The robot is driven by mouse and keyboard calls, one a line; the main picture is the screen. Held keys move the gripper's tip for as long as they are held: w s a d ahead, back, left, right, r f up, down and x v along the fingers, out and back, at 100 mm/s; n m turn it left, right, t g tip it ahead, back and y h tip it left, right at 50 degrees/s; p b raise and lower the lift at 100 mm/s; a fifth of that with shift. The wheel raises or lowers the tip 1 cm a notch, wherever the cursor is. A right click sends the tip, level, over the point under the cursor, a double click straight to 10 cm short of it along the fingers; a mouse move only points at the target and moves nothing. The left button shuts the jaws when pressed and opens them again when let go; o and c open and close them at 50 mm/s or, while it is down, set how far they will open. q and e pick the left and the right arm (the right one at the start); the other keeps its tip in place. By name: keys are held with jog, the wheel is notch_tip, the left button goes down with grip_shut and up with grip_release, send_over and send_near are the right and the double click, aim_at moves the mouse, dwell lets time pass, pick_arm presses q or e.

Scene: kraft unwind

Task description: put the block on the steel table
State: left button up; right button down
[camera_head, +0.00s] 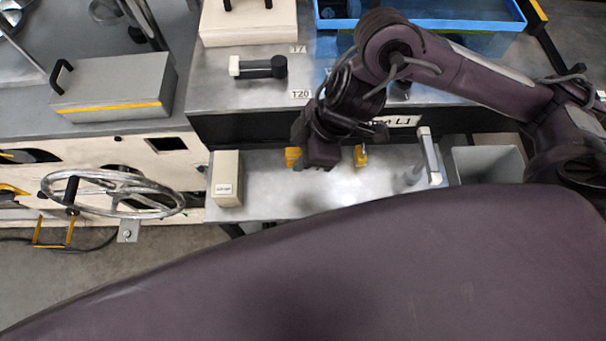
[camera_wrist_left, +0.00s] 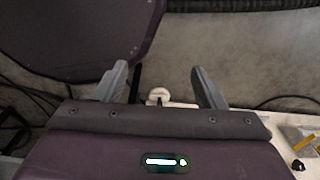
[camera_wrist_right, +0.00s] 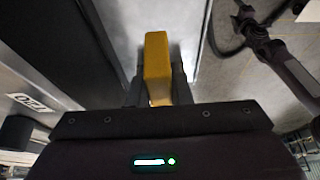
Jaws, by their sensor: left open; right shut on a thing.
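The yellow block (camera_wrist_right: 157,62) is between the two fingers of my right gripper (camera_wrist_right: 155,90), which is shut on it. In the head view, the right gripper (camera_head: 322,160) is over the steel table (camera_head: 270,188), and the block (camera_head: 293,157) shows at its left side. Another yellow patch (camera_head: 360,155) shows at its right; I cannot tell whether it belongs to the same block. I cannot tell whether the block touches the tabletop. My left gripper (camera_wrist_left: 162,88) is open and empty above the floor; the head view does not show it.
A cream box (camera_head: 227,180) stands at the table's left end. A grey upright piece with a pale top (camera_head: 428,150) stands toward the right, beside a grey bin (camera_head: 488,165). A dark panel (camera_head: 250,130) rises behind the table. A handwheel (camera_head: 112,192) is at the left.

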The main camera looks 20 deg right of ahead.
notch_tip(320, 180, down, 6)
jog(key=shift+r+b, duration=0.2)
jog(key=shift+b, duration=0.55)
jog(key=shift+f, duration=0.25)
pick_arm(q)
jog(key=shift+w+d+f+b, duration=0.2)
jog(key=shift+w+f, duration=0.2)
jog(key=shift+f, duration=0.35)
jog(key=shift+w+d+f+b, duration=0.1)
jog(key=shift+w+f+b, duration=0.1)
jog(key=shift+w+f, duration=0.35)
pick_arm(e)
jog(key=shift+f, duration=2)
pick_arm(q)
jog(key=shift+s+f, duration=0.15)
jog(key=shift+f, duration=0.05)
pick_arm(e)
jog(key=c, duration=1.3)
grip_release()
jog(key=shift+f, duration=0.1)
pick_arm(q)
jog(key=shift+a, duration=0.1)
jog(key=shift+r+p, duration=0.75)
jog(key=shift+r, duration=0.05)
pick_arm(e)
jog(key=v, duration=1.2)
